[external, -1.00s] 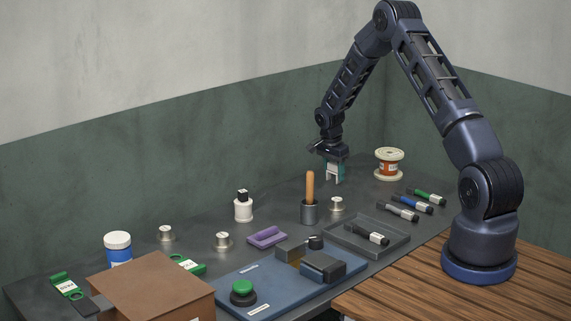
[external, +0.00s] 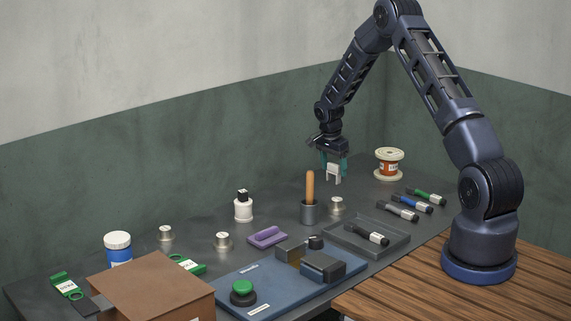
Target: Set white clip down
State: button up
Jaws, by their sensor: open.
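The white clip (external: 333,174) stands upright on the dark table near its back edge, left of the copper spool. My gripper (external: 334,164) is just above it, pointing down. Its teal fingers are spread apart, one to each side of the clip's top. From this one view I cannot tell whether a finger still touches the clip.
The copper spool (external: 389,164) stands to the right. A wooden-handled tool in a metal cup (external: 309,212) is in front, with a small metal spool (external: 337,206) beside it. Several markers (external: 397,211) lie at the right.

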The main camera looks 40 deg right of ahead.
jog(key=s+a+r+n+t, duration=0.15)
jog(key=s+a+r, duration=0.3)
jog(key=r, duration=0.85)
jog(key=s+a+r+n, duration=0.3)
jog(key=a+r, duration=0.2)
jog(key=r, duration=0.8)
jog(key=s+a+r+n, duration=0.4)
jog(key=s+a+r, duration=0.4)
jog(key=s+r, duration=0.45)
jog(key=s+a+r+n+t, duration=0.1)
jog(key=s+a+n, duration=0.2)
jog(key=s, duration=0.7)
jog(key=s+a+n+t+y, duration=0.1)
jog(key=s+a+n, duration=0.2)
jog(key=s, duration=0.7)
jog(key=s+a+r+n+t, duration=0.1)
jog(key=s+a+n, duration=0.2)
jog(key=s, duration=0.7)
jog(key=shift+a+r+y, duration=0.3)
jog(key=shift+y, duration=0.1)
